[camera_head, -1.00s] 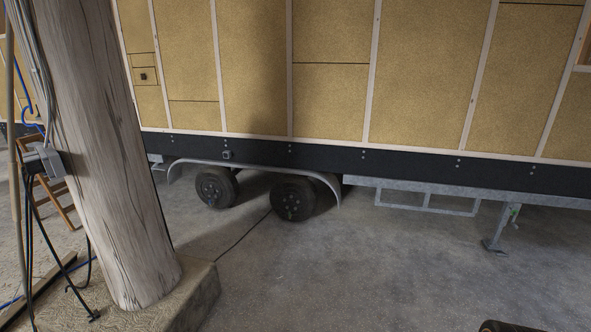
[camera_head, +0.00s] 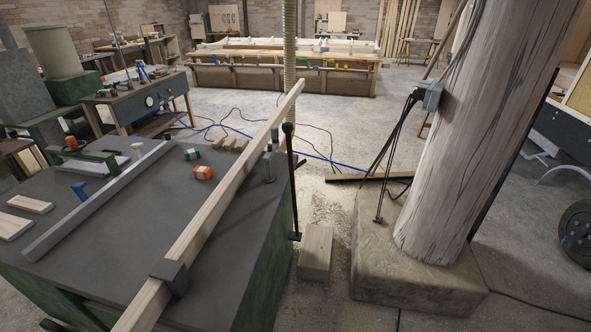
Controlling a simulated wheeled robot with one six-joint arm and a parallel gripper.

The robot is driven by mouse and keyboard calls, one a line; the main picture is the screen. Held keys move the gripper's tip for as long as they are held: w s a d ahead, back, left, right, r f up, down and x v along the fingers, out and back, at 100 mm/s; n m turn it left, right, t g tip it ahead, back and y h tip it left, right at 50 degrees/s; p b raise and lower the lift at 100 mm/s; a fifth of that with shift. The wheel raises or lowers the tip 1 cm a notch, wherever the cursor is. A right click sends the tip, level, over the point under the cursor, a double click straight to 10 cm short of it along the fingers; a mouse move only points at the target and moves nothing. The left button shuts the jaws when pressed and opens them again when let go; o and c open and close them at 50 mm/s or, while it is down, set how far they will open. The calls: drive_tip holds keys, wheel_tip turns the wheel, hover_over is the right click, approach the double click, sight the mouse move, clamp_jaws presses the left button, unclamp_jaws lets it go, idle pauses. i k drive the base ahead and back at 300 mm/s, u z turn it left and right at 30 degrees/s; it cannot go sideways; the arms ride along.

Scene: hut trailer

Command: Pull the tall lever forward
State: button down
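A tall thin dark lever (camera_head: 291,185) stands nearly upright at the right edge of the dark-topped green workbench (camera_head: 110,245), near the middle of the head view. It has a round dark knob (camera_head: 288,128) at its top and a small dark foot low down by the bench side. It looks like the tall lever; how it is mounted is too small to tell. My gripper is not in view.
A long wooden beam (camera_head: 220,205) lies along the bench. A wooden block (camera_head: 316,252) sits on the floor right of the bench. A thick timber post (camera_head: 480,140) on a stone base (camera_head: 400,285) stands at right. Cables (camera_head: 330,160) cross the floor behind.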

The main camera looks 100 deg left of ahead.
sight(287, 127)
drive_tip(key=u, duration=2.55)
drive_tip(key=i, duration=1.7)
drive_tip(key=u, duration=2.9)
